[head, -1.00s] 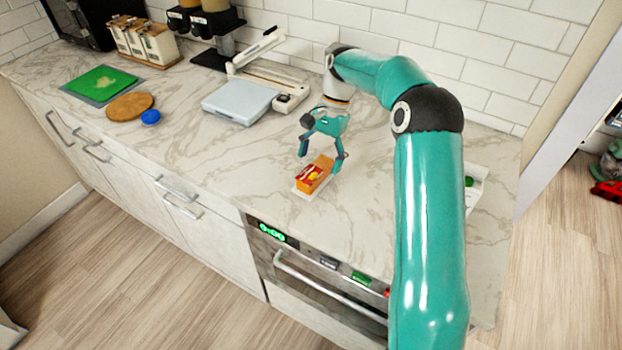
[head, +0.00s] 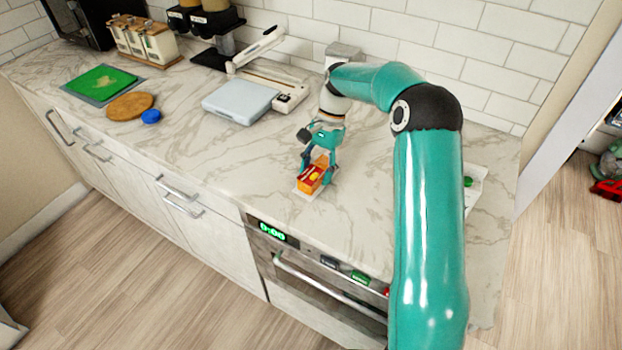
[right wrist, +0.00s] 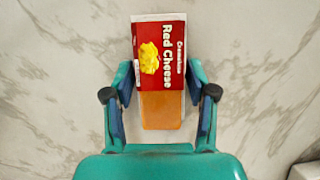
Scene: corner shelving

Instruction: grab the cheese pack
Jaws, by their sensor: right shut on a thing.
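The cheese pack (head: 311,179) is an orange block with a red label and a white end flap. It lies on the marble counter in the head view. In the right wrist view the cheese pack (right wrist: 161,60) reads "Red Cheese", with its bare orange end toward my gripper. My right gripper (head: 318,168) is down at the pack, its fingers on either side. My left gripper is not in view.
A pale scale (head: 240,100) stands behind and left on the counter. Farther left are a green cutting board (head: 101,82), a round wooden board (head: 130,106) and a blue lid (head: 151,117). The tiled wall (head: 470,50) is behind. The counter around the pack is clear.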

